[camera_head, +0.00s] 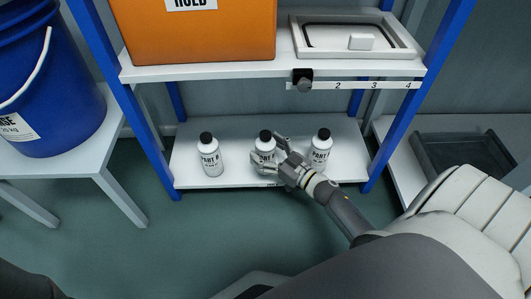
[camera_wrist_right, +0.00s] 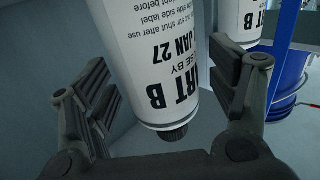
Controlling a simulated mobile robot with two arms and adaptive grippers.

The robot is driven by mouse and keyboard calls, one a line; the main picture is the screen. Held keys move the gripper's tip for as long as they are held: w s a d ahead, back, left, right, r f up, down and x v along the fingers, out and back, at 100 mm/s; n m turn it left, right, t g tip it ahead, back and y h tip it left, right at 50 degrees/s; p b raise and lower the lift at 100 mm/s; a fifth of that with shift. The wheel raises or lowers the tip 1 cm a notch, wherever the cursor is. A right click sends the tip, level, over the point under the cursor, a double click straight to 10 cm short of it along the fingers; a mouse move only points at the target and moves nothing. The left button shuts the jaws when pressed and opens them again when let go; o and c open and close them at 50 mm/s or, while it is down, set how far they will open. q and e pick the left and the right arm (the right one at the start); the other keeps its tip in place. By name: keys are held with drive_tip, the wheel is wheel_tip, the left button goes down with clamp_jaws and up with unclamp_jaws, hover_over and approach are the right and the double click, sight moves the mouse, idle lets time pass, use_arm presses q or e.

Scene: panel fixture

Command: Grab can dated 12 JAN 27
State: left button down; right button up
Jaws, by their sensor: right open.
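Three white cans with black caps stand upright on the lower shelf: a left can (camera_head: 210,160), a middle can (camera_head: 263,146) and a right can (camera_head: 320,150). My right gripper (camera_head: 269,152) is at the middle can, open, with one finger on each side of it. In the right wrist view the can (camera_wrist_right: 160,60) appears upside down between the open fingers (camera_wrist_right: 165,75). Its label shows "RT B" and "JAN 27"; the day number is out of sight around the curve. The small print in the head view is too small to read. My left gripper is not in view.
The upper shelf (camera_head: 345,70) overhangs the cans and carries an orange bin (camera_head: 200,35) and a white framed tray (camera_head: 355,42). A blue bucket (camera_head: 45,90) stands on a white table at left. Another can (camera_wrist_right: 238,20) shows behind in the wrist view.

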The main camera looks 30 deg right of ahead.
drive_tip(key=shift+w, duration=0.25)
drive_tip(key=shift+c, duration=0.4)
drive_tip(key=c, duration=1.4)
drive_tip(key=shift+r, duration=0.15)
drive_tip(key=shift+c, duration=0.3)
